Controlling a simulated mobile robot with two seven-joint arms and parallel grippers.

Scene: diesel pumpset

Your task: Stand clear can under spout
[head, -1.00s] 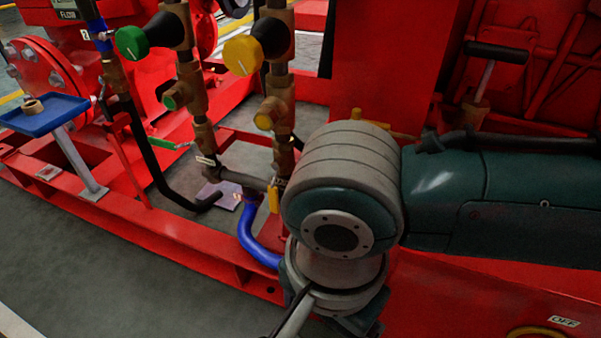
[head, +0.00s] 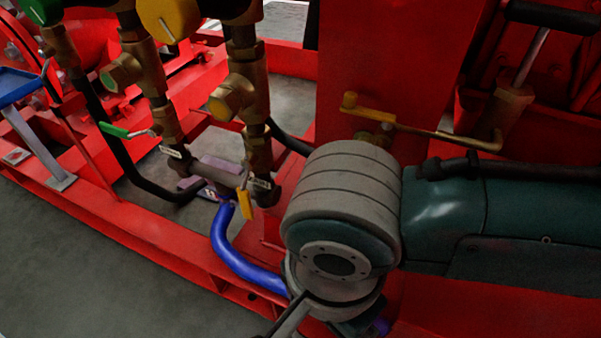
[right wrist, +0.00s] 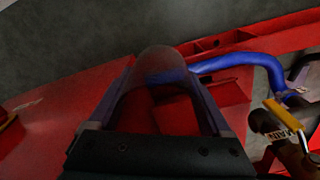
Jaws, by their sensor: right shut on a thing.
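In the right wrist view, my right gripper (right wrist: 160,100) is shut on the clear can (right wrist: 158,62), a see-through cylinder between the two fingers. Red metal and the blue hose show through it. In the head view, my right wrist hides most of the gripper and the can. The can is apart from this pipe, on the near side of the blue hose (head: 230,255). My left gripper is out of view.
Brass valves (head: 238,95) with green and yellow knobs stand left of my right arm. A red frame rail (head: 150,235) borders open grey floor.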

